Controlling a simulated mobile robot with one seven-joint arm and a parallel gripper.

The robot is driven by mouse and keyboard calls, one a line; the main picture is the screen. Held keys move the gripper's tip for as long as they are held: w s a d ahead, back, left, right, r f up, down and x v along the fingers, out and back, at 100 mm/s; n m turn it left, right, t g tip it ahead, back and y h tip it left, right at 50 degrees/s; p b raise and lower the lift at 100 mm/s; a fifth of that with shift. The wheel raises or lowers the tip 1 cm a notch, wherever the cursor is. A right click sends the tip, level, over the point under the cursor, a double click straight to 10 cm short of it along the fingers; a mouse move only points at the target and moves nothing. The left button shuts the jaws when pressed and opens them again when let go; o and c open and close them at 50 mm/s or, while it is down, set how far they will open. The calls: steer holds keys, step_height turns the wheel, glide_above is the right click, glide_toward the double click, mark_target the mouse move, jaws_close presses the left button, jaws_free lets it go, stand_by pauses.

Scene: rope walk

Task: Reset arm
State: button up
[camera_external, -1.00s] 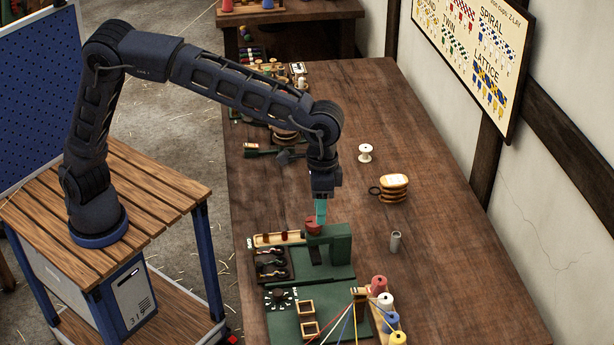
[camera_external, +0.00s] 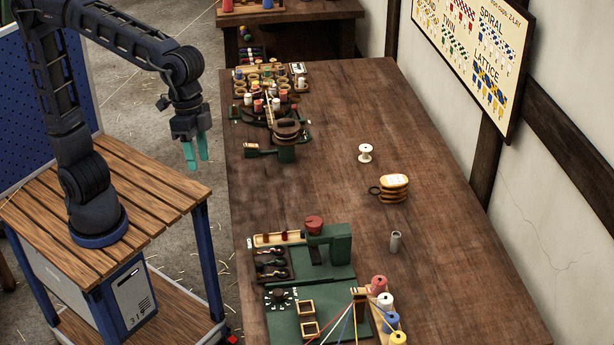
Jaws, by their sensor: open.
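My gripper (camera_external: 195,154) hangs from my arm to the left of the long wooden table (camera_external: 330,190), over the gap between the table and my slatted base. Its two teal fingers point down and are apart, with nothing between them. It touches nothing. The green device with a red knob (camera_external: 314,224) stands on the table, well to the lower right of my gripper.
A white spool (camera_external: 366,152), an orange-and-white stack (camera_external: 393,188) and a grey cylinder (camera_external: 395,241) stand on the table. A dark round device (camera_external: 287,131) and racked spools are at the far left. Coloured thread spools (camera_external: 386,303) stand in front.

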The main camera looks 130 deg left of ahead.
steer(key=s+d+f+m+t, duration=0.1)
steer(key=s+d+f+m, duration=0.1)
steer(key=s, duration=0.9)
steer(key=s+d+f+m+t+y, duration=0.1)
steer(key=s+d+f, duration=0.3)
steer(key=s, duration=0.7)
steer(key=shift+s+f+m, duration=0.15)
steer(key=shift+m, duration=0.25)
